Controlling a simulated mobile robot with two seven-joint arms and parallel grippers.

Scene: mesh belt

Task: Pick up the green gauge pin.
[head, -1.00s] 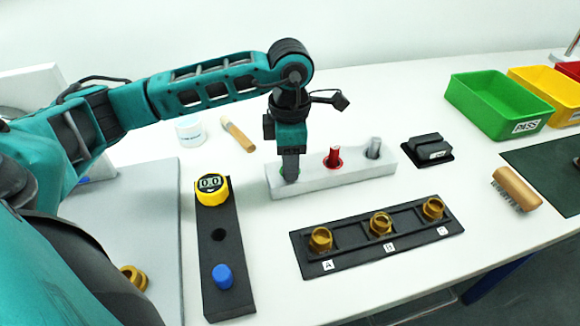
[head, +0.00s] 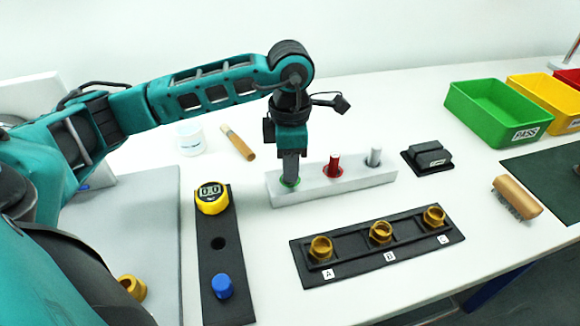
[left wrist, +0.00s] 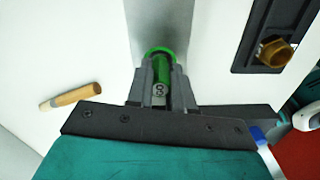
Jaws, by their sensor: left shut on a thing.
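The green gauge pin (left wrist: 161,72) shows in the left wrist view between the fingers of my left gripper (left wrist: 162,88), which is shut on it. In the head view my left gripper (head: 290,178) points down at the left end of the pale pin block (head: 350,182). A red pin (head: 334,165) and a grey pin (head: 374,157) stand in the same block to the right. My right gripper is not in view.
A black rack (head: 352,252) with brass fittings lies in front of the block. A black strip (head: 217,285) with a yellow gauge (head: 212,197) and blue knob (head: 222,286) is at left. A brush (head: 517,196) and green PASS bin (head: 500,105) are at right.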

